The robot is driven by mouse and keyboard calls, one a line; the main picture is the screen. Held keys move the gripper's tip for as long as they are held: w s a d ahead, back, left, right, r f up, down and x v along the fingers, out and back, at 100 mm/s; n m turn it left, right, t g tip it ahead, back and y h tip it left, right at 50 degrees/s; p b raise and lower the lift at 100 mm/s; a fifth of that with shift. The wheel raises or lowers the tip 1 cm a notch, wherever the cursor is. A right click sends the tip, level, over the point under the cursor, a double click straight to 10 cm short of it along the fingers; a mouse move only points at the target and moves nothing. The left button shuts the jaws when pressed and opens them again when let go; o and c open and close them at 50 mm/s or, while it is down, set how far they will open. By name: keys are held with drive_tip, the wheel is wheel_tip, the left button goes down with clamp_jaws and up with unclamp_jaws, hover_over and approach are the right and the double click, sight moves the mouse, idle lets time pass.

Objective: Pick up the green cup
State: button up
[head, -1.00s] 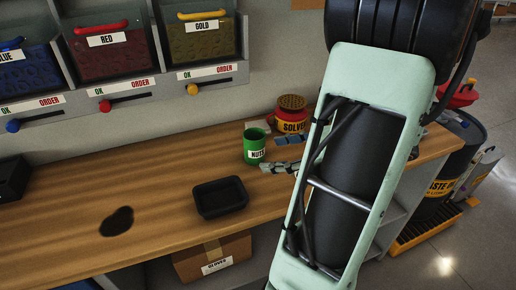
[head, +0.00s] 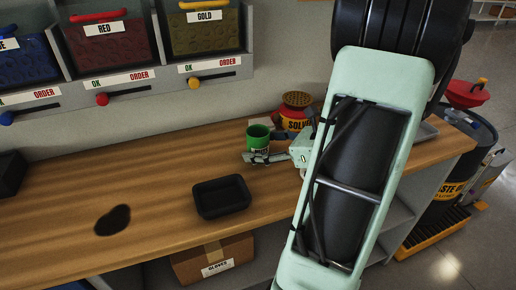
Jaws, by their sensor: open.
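The green cup (head: 258,133) stands upright on the wooden workbench, near the wall, with a white label partly covered by one of my fingers. My gripper (head: 263,147) comes in from the right with its jaws open. One finger lies across the front of the cup's lower part and the other shows at its back right, so the cup appears to be between them. I cannot tell whether either finger touches the cup. My arm hides the bench to the right.
A red and yellow solvent can (head: 296,113) stands close behind my gripper. A black tray (head: 221,196) sits in front on the workbench (head: 160,188), left of a dark stain (head: 113,219) is open wood. Labelled bins (head: 108,45) hang on the wall above.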

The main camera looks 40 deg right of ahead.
drive_tip(key=shift+w+a+f, duration=0.2)
drive_tip(key=shift+w+a, duration=0.05)
drive_tip(key=shift+w, duration=0.2)
drive_tip(key=c, duration=1.4)
drive_tip(key=shift+r, duration=0.1)
